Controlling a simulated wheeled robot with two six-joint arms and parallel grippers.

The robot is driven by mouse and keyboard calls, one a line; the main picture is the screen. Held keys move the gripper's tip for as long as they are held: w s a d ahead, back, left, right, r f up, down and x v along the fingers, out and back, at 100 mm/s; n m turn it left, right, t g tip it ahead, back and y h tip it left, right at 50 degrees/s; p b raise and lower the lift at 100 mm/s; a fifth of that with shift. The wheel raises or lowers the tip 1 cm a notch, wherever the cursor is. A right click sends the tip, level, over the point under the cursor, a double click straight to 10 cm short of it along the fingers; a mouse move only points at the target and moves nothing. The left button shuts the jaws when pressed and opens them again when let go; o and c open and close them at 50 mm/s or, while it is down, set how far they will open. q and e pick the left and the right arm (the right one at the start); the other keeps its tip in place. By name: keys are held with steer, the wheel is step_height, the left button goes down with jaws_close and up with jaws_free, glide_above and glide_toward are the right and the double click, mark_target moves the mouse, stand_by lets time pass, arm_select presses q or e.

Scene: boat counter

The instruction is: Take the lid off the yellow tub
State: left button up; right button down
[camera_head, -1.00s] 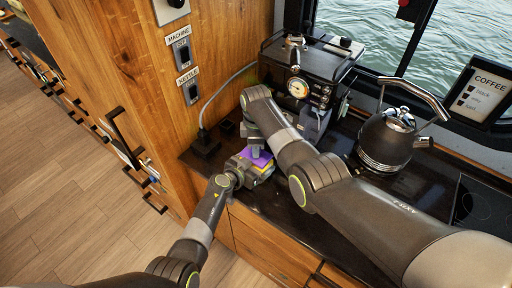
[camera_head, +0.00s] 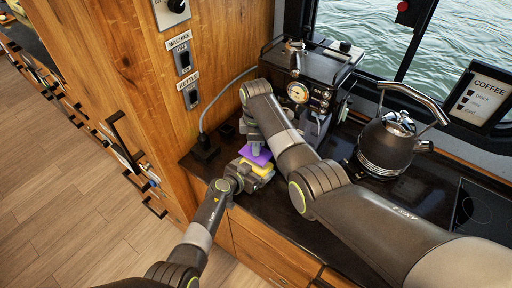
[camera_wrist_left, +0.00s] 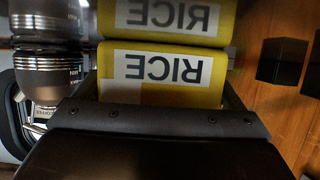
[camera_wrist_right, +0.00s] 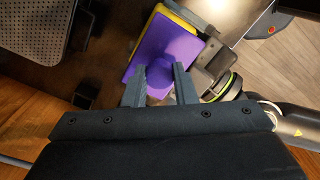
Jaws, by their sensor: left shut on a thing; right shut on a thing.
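The yellow tub (camera_head: 264,170) stands at the counter's front edge near the wooden cabinet. Its RICE label shows upside down in the left wrist view (camera_wrist_left: 215,98). My left gripper (camera_head: 252,178) is shut on the tub from the front left. The purple lid (camera_head: 255,158) is over the tub. My right gripper (camera_head: 255,147) comes down from above and is shut on the lid's raised knob (camera_wrist_right: 170,62). A yellow edge (camera_wrist_right: 184,17) shows beside the lid in the right wrist view. I cannot tell if there is a full gap under it.
A coffee machine (camera_head: 293,70) stands behind my right arm. The wooden cabinet (camera_head: 150,85) with switches is close on the left. A cable runs to a dark block (camera_head: 204,153) there.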

steer(key=shift+r, duration=1.1)
arm_select(q)
steer(key=o, duration=1.1)
steer(key=shift+s+a, duration=0.1)
steer(key=shift+s, duration=0.05)
steer(key=shift+v, duration=5.85)
